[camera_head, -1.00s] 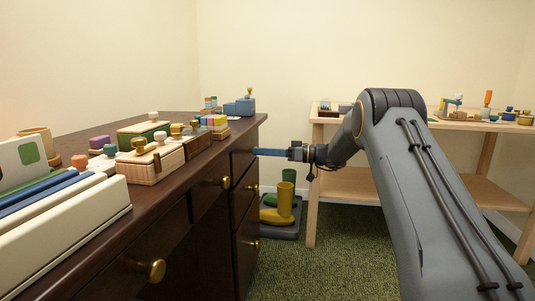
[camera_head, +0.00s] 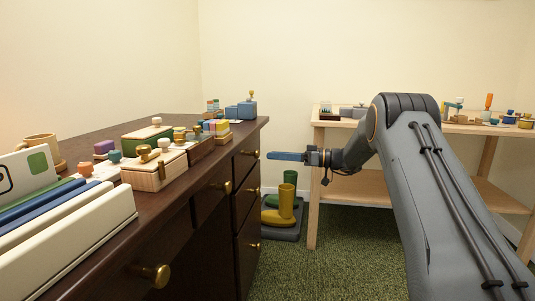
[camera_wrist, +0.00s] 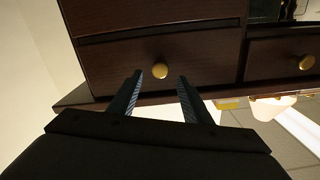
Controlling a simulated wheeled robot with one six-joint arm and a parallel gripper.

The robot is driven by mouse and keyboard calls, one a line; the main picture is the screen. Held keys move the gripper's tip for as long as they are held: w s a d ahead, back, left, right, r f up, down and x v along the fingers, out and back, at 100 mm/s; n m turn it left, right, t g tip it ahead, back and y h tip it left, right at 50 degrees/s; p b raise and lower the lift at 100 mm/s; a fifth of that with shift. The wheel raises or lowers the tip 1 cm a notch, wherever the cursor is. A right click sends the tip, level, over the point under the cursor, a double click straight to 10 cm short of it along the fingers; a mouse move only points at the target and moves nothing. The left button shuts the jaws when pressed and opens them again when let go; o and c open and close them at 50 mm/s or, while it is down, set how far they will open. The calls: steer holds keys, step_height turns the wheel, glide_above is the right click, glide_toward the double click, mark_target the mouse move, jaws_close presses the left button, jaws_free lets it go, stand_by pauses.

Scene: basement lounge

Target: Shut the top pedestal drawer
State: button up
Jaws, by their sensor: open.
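The top pedestal drawer (camera_head: 243,160) is the uppermost in the stack at the far end of the dark wood desk (camera_head: 172,210). Its front looks flush or nearly flush with the drawers below; a small gap cannot be ruled out. Its round brass knob (camera_head: 257,154) faces my arm. My gripper (camera_head: 272,156) is level with the knob, a little to its right and apart from it. In the wrist view, my gripper (camera_wrist: 158,88) is open and empty, its two fingers pointing at the drawer front (camera_wrist: 205,65), with the knob (camera_wrist: 160,71) ahead between them.
The desktop carries wooden boxes (camera_head: 153,170), a mug (camera_head: 40,148) and a file rack (camera_head: 85,240). Yellow and green boots (camera_head: 284,205) stand on a tray beyond the pedestal. A wooden shelf table (camera_head: 350,187) stands behind my arm. The green carpet before the drawers is clear.

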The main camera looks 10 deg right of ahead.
steer(key=v, duration=0.2)
steer(key=shift+s+d, duration=0.1)
steer(key=shift+d, duration=0.15)
